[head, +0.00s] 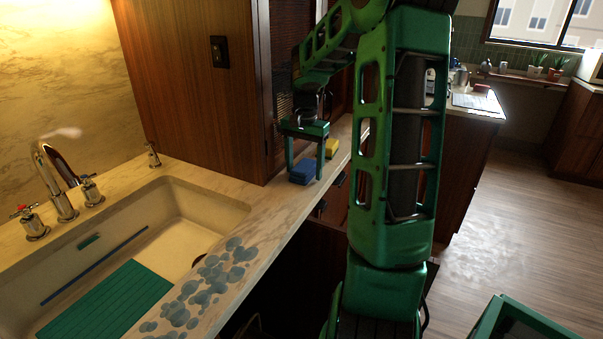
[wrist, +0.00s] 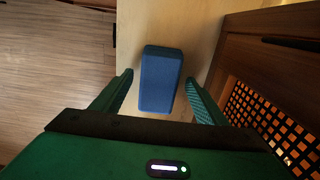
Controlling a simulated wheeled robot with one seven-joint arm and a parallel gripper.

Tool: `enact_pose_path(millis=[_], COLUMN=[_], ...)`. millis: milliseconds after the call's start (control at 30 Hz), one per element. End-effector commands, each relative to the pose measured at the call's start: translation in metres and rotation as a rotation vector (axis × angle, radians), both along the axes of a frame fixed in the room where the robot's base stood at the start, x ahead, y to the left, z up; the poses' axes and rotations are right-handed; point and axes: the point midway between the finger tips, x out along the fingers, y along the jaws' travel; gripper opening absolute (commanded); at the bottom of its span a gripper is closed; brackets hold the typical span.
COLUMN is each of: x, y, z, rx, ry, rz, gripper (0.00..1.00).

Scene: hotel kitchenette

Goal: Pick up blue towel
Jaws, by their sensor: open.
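The blue towel (head: 302,172) is a small folded block on the counter, beside the wooden cabinet. In the wrist view the blue towel (wrist: 160,78) lies ahead of and between the two fingers, with a gap on each side. My gripper (head: 304,168) points down over the towel, and its fingers are open. In the wrist view my gripper (wrist: 160,98) shows both fingers apart and holding nothing. The towel's far end is in full view there. In the head view one finger partly covers the towel.
A yellow folded item (head: 331,148) lies just behind the towel. The wooden cabinet (head: 200,90) stands close on the left of my gripper. A sink (head: 225,205) with a green mat (head: 105,302) is at the front left. Blue-grey spots (head: 207,285) mark the counter edge.

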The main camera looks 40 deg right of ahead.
Motion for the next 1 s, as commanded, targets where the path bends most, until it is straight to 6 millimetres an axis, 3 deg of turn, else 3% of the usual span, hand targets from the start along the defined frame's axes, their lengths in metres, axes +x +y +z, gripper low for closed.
enact_pose_path(millis=[200, 400, 767, 1000], x=[0.000, 0.000, 0.000, -0.003], y=[0.000, 0.000, 0.000, -0.002], z=[-0.001, -0.001, 0.001, 0.020], rx=[0.000, 0.000, -0.001, -0.002], ry=[0.000, 0.000, 0.000, -0.003], rz=[0.000, 0.000, 0.000, 0.001], gripper=[0.67, 0.23, 0.19, 0.19])
